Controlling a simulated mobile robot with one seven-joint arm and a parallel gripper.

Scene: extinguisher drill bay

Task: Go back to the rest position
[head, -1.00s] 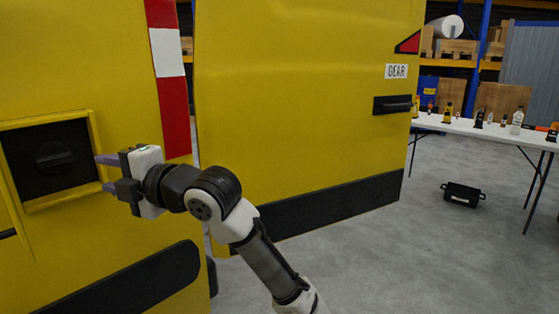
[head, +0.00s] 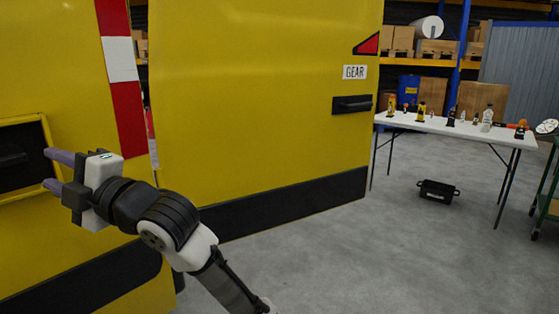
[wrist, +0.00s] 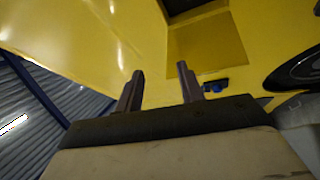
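My gripper (head: 52,170) is at the left of the head view, in front of the yellow vehicle body (head: 60,90). Its two purple-grey fingers are apart with nothing between them. They point left toward a recessed black panel (head: 18,150) in a yellow frame, and I cannot tell the exact gap. In the wrist view the fingers (wrist: 160,90) are also spread and empty, facing yellow bodywork (wrist: 110,35) and a small flap (wrist: 205,45) under the dark recess.
A yellow door marked GEAR (head: 260,100) with a black handle (head: 352,104) stands right of my arm. A white table (head: 455,126) with several small items is at the right, a black crate (head: 437,190) below it. A green cart (head: 553,205) is at the right edge. Grey floor between is clear.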

